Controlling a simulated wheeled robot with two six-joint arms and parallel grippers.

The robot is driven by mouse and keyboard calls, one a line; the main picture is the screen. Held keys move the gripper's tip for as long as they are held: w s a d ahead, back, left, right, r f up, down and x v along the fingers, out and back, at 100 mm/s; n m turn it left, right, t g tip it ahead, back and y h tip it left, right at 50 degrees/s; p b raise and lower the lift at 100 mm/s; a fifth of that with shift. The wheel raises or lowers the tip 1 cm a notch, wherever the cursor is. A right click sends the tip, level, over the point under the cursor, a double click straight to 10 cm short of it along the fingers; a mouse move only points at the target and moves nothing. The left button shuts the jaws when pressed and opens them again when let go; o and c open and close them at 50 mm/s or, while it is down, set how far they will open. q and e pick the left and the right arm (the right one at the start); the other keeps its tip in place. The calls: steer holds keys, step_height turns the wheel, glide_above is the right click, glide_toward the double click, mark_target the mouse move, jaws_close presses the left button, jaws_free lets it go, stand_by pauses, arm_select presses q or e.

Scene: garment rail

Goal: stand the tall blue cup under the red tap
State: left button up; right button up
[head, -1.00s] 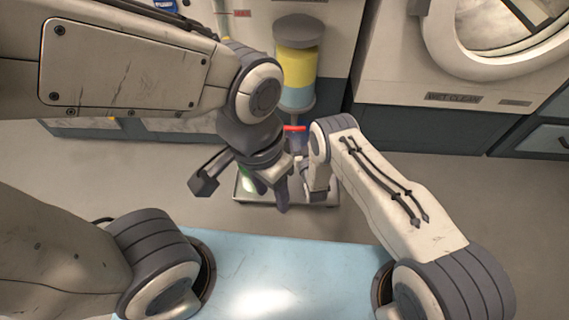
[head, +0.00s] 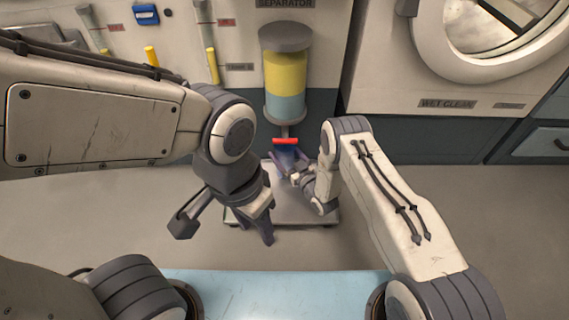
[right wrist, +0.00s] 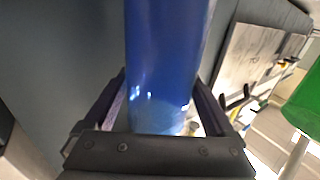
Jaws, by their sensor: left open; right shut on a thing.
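The tall blue cup (head: 287,160) is held in my right gripper (head: 293,176), just below the red tap (head: 285,141) in the head view. In the right wrist view the cup (right wrist: 164,65) fills the middle, between the two dark fingers (right wrist: 158,108). I cannot tell whether it is exactly under the spout or whether its base touches the tray (head: 300,210); the gripper hides its lower part.
The separator's yellow and blue cylinder (head: 286,80) stands above the tap. A green stemmed object (right wrist: 305,103) is at the right edge of the right wrist view. A light blue surface (head: 270,293) lies in front. The floor right of the tray is clear.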

step_height(320, 180, down, 3)
steer(key=shift+f+b, duration=0.1)
steer(key=shift+b, duration=0.7)
steer(key=shift+r, duration=0.2)
steer(key=shift+f, duration=0.15)
steer(key=o, duration=1.1)
